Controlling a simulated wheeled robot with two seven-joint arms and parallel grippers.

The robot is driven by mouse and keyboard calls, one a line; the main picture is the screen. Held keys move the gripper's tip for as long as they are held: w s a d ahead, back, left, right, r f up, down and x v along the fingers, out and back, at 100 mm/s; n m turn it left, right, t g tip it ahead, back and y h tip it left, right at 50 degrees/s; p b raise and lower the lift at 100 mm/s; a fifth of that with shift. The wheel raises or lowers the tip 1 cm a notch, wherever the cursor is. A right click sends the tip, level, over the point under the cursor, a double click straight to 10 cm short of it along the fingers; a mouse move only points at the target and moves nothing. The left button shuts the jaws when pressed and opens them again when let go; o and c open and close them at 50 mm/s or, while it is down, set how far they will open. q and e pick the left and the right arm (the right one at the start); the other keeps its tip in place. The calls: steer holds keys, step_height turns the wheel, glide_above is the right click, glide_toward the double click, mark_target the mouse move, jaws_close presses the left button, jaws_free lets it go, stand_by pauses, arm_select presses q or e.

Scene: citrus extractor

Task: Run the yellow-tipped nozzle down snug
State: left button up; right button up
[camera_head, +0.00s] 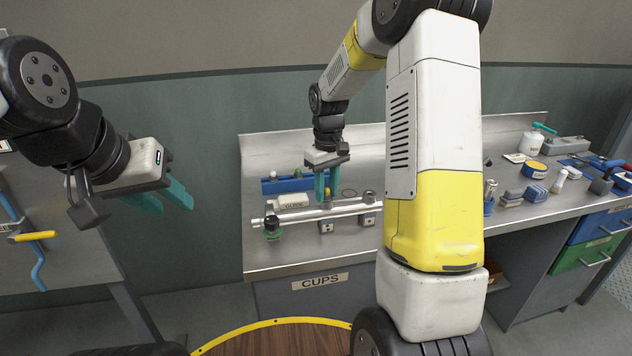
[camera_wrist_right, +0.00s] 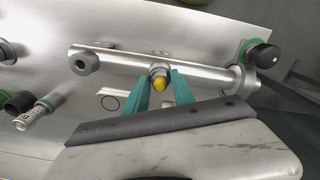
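The yellow-tipped nozzle (camera_wrist_right: 160,83) stands in the middle of a silver pipe manifold (camera_wrist_right: 118,62). Its yellow tip also shows small in the head view (camera_head: 326,193). My right gripper (camera_wrist_right: 160,78) is over the manifold with its teal fingers on either side of the nozzle, close to its metal collar. I cannot tell whether the fingers touch it. How far the nozzle is seated in the pipe cannot be made out. My left gripper (camera_head: 166,198) is open and empty, well left of the bench and away from the manifold.
A black knob with a green ring (camera_head: 272,224) is at the manifold's left end. Small parts and a white bottle (camera_head: 532,143) stand at the right. My right arm hides part of the bench.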

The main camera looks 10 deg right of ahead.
steer(key=c, duration=0.4)
steer(key=m, duration=1.2)
steer(key=o, duration=0.7)
steer(key=shift+o, duration=0.2)
steer(key=n, duration=1.2)
